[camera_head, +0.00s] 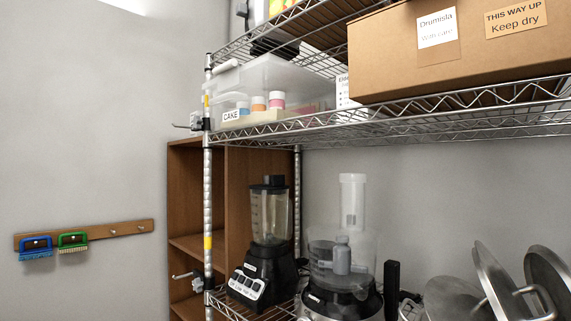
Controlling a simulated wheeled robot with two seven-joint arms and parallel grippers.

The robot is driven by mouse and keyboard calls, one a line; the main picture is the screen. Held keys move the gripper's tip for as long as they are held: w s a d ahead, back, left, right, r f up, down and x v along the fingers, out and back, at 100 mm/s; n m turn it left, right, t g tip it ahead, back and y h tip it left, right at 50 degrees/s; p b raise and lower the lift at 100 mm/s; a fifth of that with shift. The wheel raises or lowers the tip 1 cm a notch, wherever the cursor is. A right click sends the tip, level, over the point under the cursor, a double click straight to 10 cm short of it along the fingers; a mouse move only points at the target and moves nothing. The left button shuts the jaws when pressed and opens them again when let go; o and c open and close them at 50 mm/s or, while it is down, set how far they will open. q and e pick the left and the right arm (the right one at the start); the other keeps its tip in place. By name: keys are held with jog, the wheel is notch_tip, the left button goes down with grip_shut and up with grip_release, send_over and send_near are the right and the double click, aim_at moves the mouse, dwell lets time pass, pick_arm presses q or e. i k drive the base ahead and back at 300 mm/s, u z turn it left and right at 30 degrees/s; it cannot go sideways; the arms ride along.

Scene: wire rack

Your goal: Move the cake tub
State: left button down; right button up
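The cake tub (283,81) is a clear plastic box with a "CAKE" label (231,115) on its front left. It stands at the left end of the wire rack's upper shelf (400,119), beside the rack post. Several small capped jars show at its front. Its right end is partly hidden behind a small white box. Neither my left nor my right gripper is in view.
A large cardboard box (461,54) fills the shelf to the right of the tub. Another shelf hangs close above. A blender (269,225), a food processor (342,262) and metal lids (492,279) stand below. A wooden cabinet (187,205) is behind the left post (208,175).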

aim_at(269, 91)
jog(key=z, duration=2.95)
jog(key=k, duration=1.15)
jog(key=u, duration=1.5)
